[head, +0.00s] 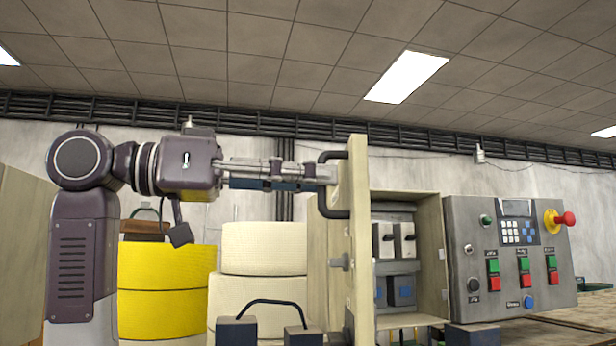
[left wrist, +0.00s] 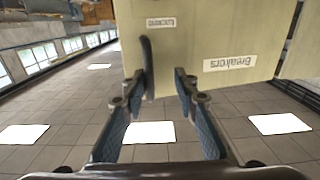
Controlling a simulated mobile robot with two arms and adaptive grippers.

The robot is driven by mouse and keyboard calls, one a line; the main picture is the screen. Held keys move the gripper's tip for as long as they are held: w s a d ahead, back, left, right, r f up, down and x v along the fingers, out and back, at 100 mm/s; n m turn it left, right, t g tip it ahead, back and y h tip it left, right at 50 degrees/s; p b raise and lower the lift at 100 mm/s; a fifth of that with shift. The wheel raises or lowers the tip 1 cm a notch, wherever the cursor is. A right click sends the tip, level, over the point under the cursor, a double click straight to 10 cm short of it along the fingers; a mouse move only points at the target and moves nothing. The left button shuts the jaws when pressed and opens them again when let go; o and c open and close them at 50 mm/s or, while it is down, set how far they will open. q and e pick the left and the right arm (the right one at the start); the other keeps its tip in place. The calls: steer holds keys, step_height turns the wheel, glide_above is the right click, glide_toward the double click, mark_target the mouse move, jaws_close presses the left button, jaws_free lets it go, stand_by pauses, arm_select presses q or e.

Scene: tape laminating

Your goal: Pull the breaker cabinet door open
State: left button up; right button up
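The breaker cabinet (head: 430,240) stands right of centre in the head view, its inside and breaker switches (head: 393,240) showing. Its beige door (head: 359,250) stands swung out, seen nearly edge-on. A dark C-shaped handle (head: 334,214) is on the door's left-facing side. My left gripper (head: 325,173) reaches in from the left at the handle's upper part. In the left wrist view, the fingers (left wrist: 160,90) are spread, and the handle (left wrist: 148,66) shows between them, nearer the left finger. The door face (left wrist: 200,45) carries a "Breakers" label. My right gripper is not in view.
A grey control panel (head: 510,255) with buttons and a red knob adjoins the cabinet on the right. Yellow rolls (head: 165,290) and cream rolls (head: 262,250) stand left of the door. Dark blocks with a black arch (head: 270,303) show at the bottom.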

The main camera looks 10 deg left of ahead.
arm_select(q)
steer(key=shift+a, duration=0.1)
steer(key=v, duration=1.2)
steer(key=shift+f, duration=0.1)
stand_by(0.3)
